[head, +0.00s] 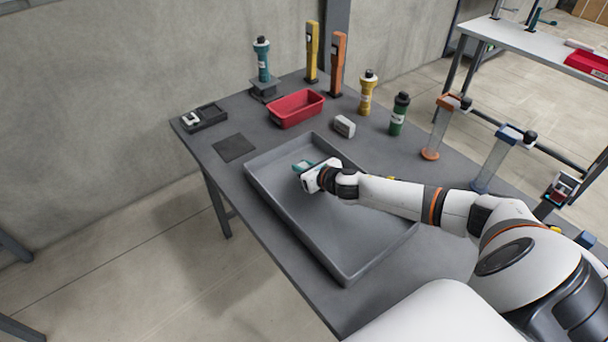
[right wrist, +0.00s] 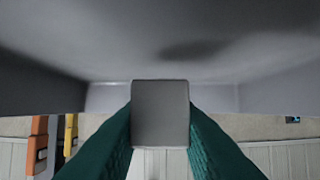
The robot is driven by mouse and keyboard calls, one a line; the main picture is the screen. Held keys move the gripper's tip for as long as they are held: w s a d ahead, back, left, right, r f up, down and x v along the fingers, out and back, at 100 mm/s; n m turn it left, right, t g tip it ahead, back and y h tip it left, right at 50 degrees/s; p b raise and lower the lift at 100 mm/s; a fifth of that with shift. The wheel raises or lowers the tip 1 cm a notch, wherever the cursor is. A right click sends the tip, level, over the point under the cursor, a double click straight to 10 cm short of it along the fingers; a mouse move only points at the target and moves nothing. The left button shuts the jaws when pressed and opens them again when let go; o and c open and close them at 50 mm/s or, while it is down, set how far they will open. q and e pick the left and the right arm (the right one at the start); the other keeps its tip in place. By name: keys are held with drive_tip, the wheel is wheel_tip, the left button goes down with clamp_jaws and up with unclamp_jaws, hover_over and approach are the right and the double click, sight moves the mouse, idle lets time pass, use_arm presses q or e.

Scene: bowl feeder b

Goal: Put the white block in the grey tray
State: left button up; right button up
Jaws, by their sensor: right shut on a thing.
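My right gripper (head: 302,167) is over the far part of the grey tray (head: 345,277), low and within its rim as seen in the head view. In the right wrist view its teal fingers (right wrist: 160,140) are shut on a square-faced block, the white block (right wrist: 160,112), which looks grey in the shade. The head view does not clearly show the held block, and I cannot tell whether it touches the tray floor. The tray lies on the dark table, its visible floor bare. My left gripper is not in view.
A pale box-shaped item (head: 344,125) stands just beyond the tray. A red bin (head: 296,109) stands behind it. A black mat (head: 234,148) lies left of the tray.

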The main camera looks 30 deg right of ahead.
wheel_tip(320, 180, down, 3)
drive_tip(key=shift+s+r, duration=0.1)
drive_tip(key=shift+r, duration=0.05)
drive_tip(key=o, duration=1)
drive_tip(key=shift+c, duration=0.2)
drive_tip(key=shift+r, duration=0.1)
drive_tip(key=b+v, duration=0.1)
drive_tip(key=v, duration=0.9)
drive_tip(key=shift+s, duration=0.3)
drive_tip(key=shift+s+r, duration=0.35)
drive_tip(key=shift+s, duration=0.25)
